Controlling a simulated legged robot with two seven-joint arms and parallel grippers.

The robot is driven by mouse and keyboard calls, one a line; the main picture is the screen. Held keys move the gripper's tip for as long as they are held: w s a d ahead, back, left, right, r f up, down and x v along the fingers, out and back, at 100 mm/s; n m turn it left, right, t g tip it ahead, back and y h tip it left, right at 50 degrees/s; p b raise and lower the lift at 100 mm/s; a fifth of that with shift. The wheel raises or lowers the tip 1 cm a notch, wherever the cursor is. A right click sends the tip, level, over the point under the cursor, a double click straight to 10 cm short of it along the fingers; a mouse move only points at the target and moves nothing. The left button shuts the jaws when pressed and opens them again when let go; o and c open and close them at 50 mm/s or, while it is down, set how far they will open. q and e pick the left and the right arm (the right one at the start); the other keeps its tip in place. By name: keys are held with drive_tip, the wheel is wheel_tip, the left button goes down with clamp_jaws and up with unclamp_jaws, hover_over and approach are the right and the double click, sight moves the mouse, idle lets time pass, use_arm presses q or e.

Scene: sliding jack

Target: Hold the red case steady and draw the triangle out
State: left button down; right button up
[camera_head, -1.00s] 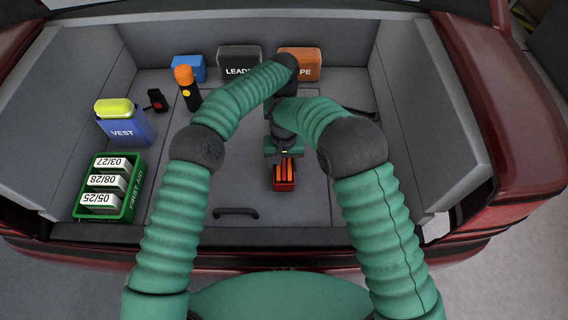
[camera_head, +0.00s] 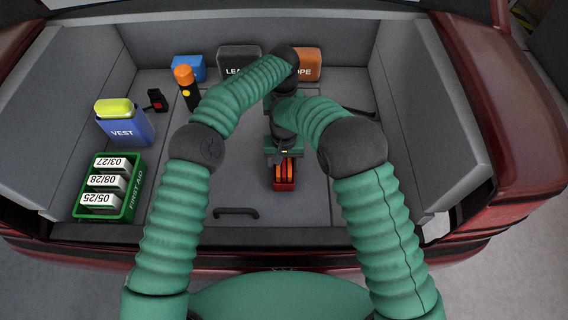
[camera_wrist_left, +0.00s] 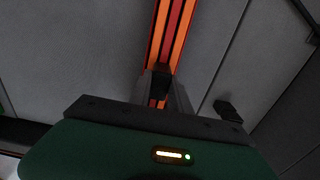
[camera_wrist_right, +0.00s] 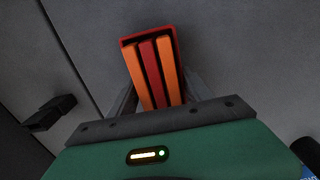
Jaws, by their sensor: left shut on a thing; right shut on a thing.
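The red case (camera_head: 285,186) lies on the trunk floor in the middle, with orange and red bars of the folded triangle (camera_head: 284,172) showing in it. My right gripper (camera_head: 284,156) is at the far end of the case. In the right wrist view its fingers (camera_wrist_right: 160,98) are shut on the sides of the red case (camera_wrist_right: 126,42), with the bars inside. My left gripper (camera_wrist_left: 163,88) is farther back and mostly hidden by my arms in the head view. In the left wrist view it is shut on the end of the triangle (camera_wrist_left: 172,35); a dark piece sits between its fingers.
A green first aid box (camera_head: 130,203), a blue vest box (camera_head: 125,132) and a flashlight (camera_head: 188,95) stand at the left. A dark leads case (camera_head: 237,62) and an orange case (camera_head: 312,62) stand at the back. A floor handle (camera_head: 236,211) lies nearer.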

drive_tip(key=o, duration=1.5)
drive_tip(key=shift+c, duration=0.2)
